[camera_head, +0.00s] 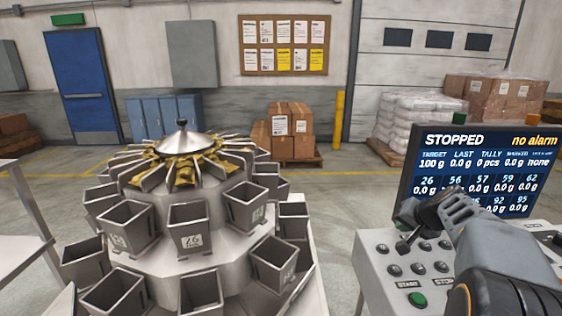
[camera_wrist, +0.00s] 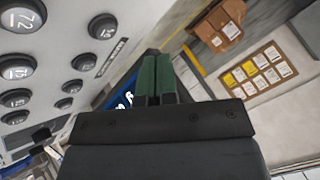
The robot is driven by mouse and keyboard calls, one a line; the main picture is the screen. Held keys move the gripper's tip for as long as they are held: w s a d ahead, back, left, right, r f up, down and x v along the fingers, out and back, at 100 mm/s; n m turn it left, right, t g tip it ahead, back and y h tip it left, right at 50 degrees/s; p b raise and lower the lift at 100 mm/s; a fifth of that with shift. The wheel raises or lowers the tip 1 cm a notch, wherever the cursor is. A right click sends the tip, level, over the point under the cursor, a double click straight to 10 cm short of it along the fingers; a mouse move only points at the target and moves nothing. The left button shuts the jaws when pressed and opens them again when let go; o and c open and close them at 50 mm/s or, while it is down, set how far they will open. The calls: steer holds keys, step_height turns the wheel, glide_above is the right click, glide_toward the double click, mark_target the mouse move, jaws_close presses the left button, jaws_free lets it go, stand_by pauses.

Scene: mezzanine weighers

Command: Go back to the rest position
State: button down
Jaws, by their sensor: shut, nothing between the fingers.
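My gripper (camera_head: 405,245) is at the right in the head view, over the back left part of the grey control panel (camera_head: 371,244) and in front of the lower left of the screen. In the wrist view its green-faced fingers (camera_wrist: 155,80) are together with nothing between them. The panel's dark round buttons (camera_wrist: 103,26) fill the left of the wrist view. The screen (camera_head: 480,150) reads "STOPPED" and "no alarm". My arm and gripper hide part of its lower rows. Whether the gripper touches the panel I cannot tell.
A multihead weigher (camera_head: 182,238) with several grey buckets stands at the left and centre. A green START button (camera_head: 417,299) is on the panel's front. Stacked boxes (camera_head: 283,132), a yellow post (camera_head: 339,117) and wrapped pallets (camera_head: 415,116) stand behind. Open floor (camera_head: 335,195) lies between weigher and panel.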

steer(key=s+a+f+n+g+p, duration=0.15)
steer(key=s+a, duration=0.25)
steer(key=a, duration=0.4)
steer(key=s+a+n+g, duration=0.2)
steer(key=s+a, duration=0.2)
steer(key=a, duration=0.3)
steer(key=s+a+f+n, duration=0.2)
steer(key=s+a, duration=0.1)
steer(key=s, duration=0.2)
steer(key=s+a+f+n+g, duration=0.1)
steer(key=s+a+f+n, duration=0.1)
steer(key=s, duration=0.4)
steer(key=shift+s+a+h+p, duration=0.15)
steer(key=shift+a+h+p, duration=0.25)
steer(key=shift+a, duration=0.3)
steer(key=shift+g, duration=0.25)
